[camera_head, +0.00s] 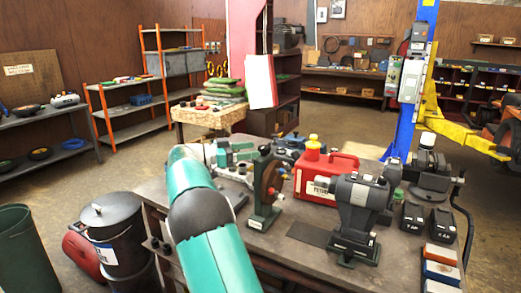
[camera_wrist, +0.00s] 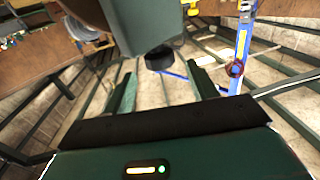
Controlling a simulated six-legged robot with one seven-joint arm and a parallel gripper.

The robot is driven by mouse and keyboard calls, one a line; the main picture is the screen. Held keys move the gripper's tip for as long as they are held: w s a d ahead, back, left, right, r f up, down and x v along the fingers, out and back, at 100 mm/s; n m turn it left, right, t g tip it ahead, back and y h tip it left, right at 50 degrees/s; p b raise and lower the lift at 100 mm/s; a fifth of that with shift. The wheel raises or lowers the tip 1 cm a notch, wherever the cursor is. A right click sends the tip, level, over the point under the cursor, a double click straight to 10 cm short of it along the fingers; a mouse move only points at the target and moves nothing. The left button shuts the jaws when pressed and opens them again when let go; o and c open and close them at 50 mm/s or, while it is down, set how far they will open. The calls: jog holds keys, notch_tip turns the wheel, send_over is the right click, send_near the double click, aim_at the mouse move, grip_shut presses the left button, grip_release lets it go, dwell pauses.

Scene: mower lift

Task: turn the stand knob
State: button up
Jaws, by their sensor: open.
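In the wrist view my gripper (camera_wrist: 164,76) is open, with its two dark green fingers apart and nothing held between them. A black round knob (camera_wrist: 160,58) sticks out below a dark green body (camera_wrist: 150,22), in line with the gap and seemingly beyond the fingertips. I see no contact. In the head view a dark green stand (camera_head: 263,212) with a brown disc (camera_head: 271,180) is on the workbench (camera_head: 290,236), right of my teal arm. I cannot tell whether it is the body in the wrist view. My gripper is not clearly seen in the head view.
A red can (camera_head: 325,178) and a grey machine (camera_head: 357,208) stand right of the stand. Black batteries (camera_head: 440,226) and small boxes (camera_head: 440,265) lie at the right end. A blue post (camera_head: 413,90) rises behind the bench. A dark bin (camera_head: 112,230) stands left on the floor.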

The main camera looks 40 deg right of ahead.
jog(key=v, duration=0.8)
jog(key=shift+a, duration=0.15)
jog(key=shift+w, duration=0.1)
